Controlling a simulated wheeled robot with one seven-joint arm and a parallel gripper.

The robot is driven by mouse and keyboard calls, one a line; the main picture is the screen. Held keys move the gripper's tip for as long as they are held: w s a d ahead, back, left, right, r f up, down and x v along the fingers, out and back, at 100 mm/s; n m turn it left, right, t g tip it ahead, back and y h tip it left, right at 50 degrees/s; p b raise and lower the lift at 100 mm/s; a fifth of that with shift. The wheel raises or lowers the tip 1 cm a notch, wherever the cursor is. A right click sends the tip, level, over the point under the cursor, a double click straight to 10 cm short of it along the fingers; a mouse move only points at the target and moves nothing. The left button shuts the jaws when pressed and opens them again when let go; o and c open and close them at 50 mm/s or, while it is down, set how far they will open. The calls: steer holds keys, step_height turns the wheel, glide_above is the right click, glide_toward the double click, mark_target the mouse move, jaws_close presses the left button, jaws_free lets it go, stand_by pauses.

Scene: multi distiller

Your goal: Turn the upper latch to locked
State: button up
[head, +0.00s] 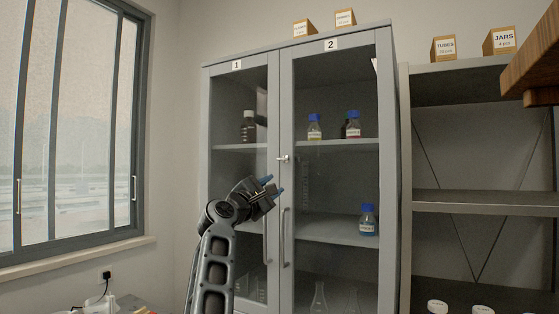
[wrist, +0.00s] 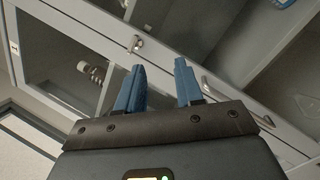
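A small silver latch (head: 282,158) sits on the seam between the two glass doors of the grey cabinet (head: 243,60), above the door handles. It also shows in the wrist view (wrist: 136,43), just beyond the left blue fingertip. My gripper (head: 273,186) is in front of the cabinet, a little below and left of the latch in the head view. Its two blue fingers are spread apart with nothing between them, as the wrist view (wrist: 160,65) shows. The fingers do not appear to touch the latch. I see no second latch clearly.
Vertical handles, such as the right door's (head: 286,237), lie below the latch. Bottles (head: 314,127) and flasks stand behind the glass. Open shelving (head: 480,197) is at right, a window (head: 70,120) at left. A wooden edge (head: 532,72) juts in at upper right.

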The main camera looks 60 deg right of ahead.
mark_target(282, 159)
steer(key=w+d+r+m+y, duration=0.3)
steer(key=r+m, duration=0.3)
steer(key=r, duration=0.2)
steer(key=shift+m+t, duration=0.3)
steer(key=shift+t, duration=0.3)
steer(key=d+p, duration=0.1)
steer(key=d, duration=0.4)
steer(key=d+p, duration=0.1)
steer(key=d, duration=0.1)
steer(key=shift+w+d+p, duration=0.25)
steer(key=shift+w+p, duration=0.05)
steer(key=shift+w, duration=0.1)
steer(key=shift+f, duration=0.1)
jaws_close()
